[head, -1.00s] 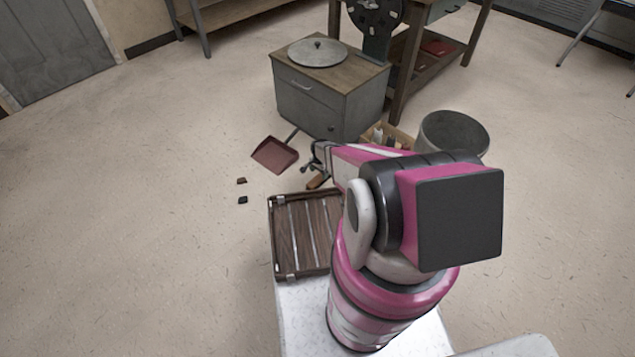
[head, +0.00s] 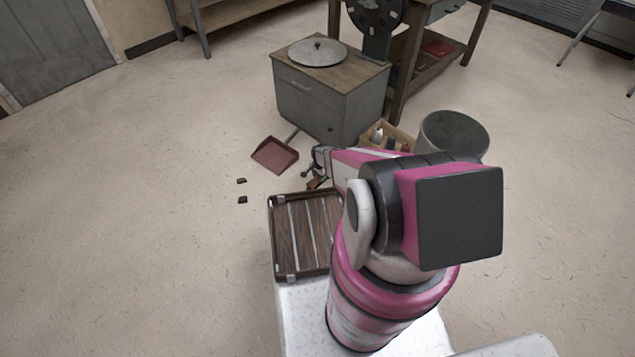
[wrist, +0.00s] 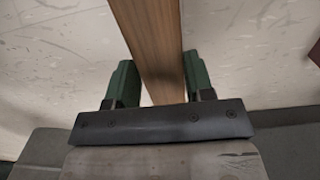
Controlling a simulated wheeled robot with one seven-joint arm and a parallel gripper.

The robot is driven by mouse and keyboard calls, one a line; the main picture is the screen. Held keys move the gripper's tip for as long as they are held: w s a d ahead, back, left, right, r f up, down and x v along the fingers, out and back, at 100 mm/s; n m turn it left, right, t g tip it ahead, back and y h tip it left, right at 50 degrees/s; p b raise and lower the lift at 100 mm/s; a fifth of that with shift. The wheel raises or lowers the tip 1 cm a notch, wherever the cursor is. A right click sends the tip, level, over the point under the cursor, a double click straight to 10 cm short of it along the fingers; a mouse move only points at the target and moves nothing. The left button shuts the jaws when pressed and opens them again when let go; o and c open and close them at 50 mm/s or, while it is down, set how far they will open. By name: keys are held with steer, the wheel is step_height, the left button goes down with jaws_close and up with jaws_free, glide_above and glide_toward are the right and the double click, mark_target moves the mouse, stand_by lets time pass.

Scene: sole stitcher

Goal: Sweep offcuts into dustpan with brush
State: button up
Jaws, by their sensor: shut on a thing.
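A dark red dustpan (head: 273,155) lies on the floor in front of the grey cabinet, its handle pointing toward the cabinet. Two small offcuts, one brown (head: 241,181) and one dark (head: 242,200), lie on the floor left of and nearer than the dustpan. My gripper (head: 315,177) is low over the floor, right of the dustpan, partly hidden by my arm. In the wrist view its green fingers (wrist: 160,88) are shut on a wooden brush handle (wrist: 152,40). The bristles are not visible there, and I cannot tell whether they touch the floor.
A grey cabinet (head: 310,103) stands behind the dustpan. A cardboard box (head: 372,133) with bottles and a grey bin (head: 455,133) stand behind my arm. A slatted wooden tray (head: 305,232) is in front of me. Floor to the left is clear.

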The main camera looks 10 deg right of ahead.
steer(key=shift+r, duration=3.95)
